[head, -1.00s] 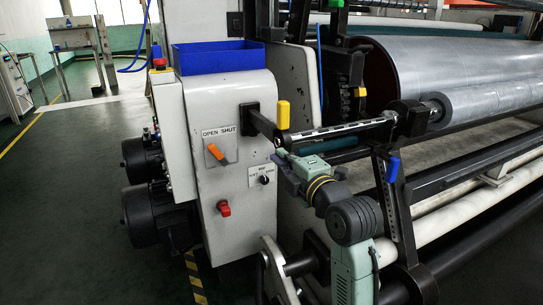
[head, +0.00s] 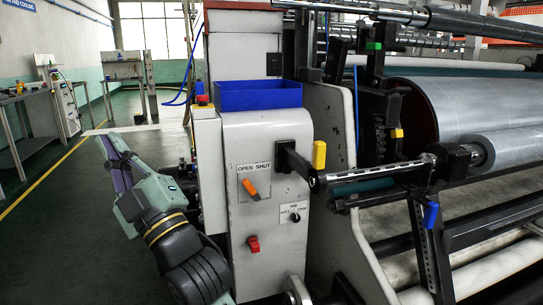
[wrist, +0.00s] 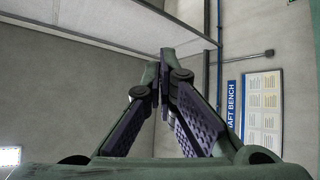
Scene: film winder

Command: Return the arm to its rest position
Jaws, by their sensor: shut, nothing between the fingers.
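My gripper (head: 104,143) is at the left of the head view, raised and tilted up to the left. It is clear of the machine and over the open floor. In the wrist view my gripper (wrist: 165,58) has its two fingers meeting at the tips, with nothing between them. My forearm runs down from it to the lower edge of the head view, in front of part of the winder's grey cabinet (head: 256,213). The wrist camera faces up at a wall and a ceiling panel.
The cabinet carries an orange switch handle (head: 250,188), a red knob (head: 253,243) and a blue bin (head: 258,97). A yellow-tipped lever (head: 319,154) and the winder shaft (head: 385,178) stand to the right. Green floor (head: 60,240) is free at left. Benches stand behind.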

